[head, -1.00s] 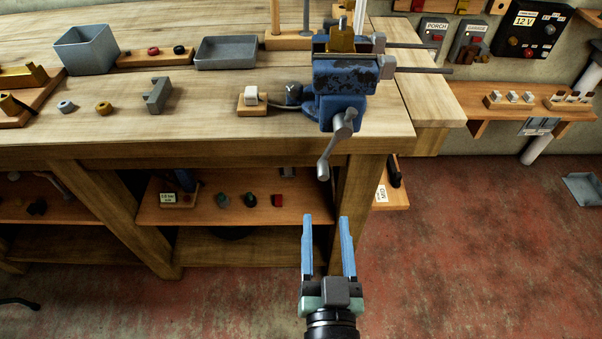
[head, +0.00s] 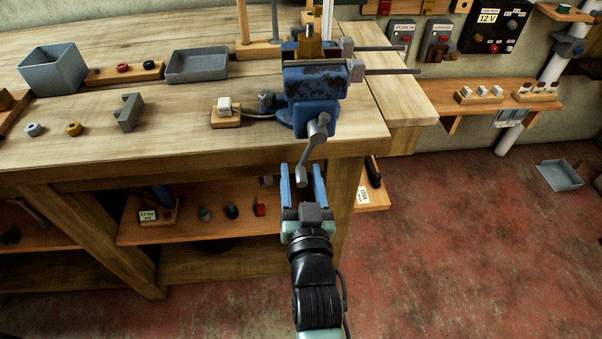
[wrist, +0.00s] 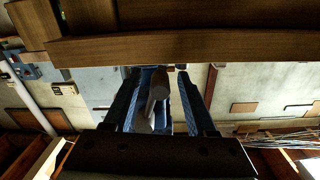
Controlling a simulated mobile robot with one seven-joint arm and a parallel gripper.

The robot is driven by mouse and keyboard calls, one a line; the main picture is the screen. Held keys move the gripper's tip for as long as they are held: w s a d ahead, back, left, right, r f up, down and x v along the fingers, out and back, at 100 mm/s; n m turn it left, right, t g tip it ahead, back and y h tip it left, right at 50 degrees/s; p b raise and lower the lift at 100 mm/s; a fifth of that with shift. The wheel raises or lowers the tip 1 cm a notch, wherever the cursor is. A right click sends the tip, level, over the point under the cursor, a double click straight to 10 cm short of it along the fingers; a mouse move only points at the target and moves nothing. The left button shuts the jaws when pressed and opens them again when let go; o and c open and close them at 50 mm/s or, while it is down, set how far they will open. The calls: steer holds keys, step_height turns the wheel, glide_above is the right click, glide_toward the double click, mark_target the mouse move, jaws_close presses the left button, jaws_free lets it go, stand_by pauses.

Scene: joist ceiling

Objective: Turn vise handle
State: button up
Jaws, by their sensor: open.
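The blue vise (head: 310,85) is mounted at the front right corner of the workbench. Its grey metal handle (head: 312,148) hangs down from the hub at the vise's front, tilted a little to the left. My gripper (head: 301,170) is open below the bench edge, with its two blue fingers pointing towards the vise. The handle's lower end appears between the fingers in the head view. In the wrist view the handle (wrist: 157,92) also shows between the two fingers (wrist: 156,98). I cannot tell whether either finger touches it.
The wooden workbench (head: 200,135) edge lies just above my gripper. A lower shelf (head: 185,230) with small items is to the left. A wooden block with a white piece (head: 225,112) sits beside the vise. Open red floor (head: 450,240) lies to the right.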

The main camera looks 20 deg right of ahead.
steer(key=shift+w, duration=0.2)
jaws_close()
stand_by(1.4)
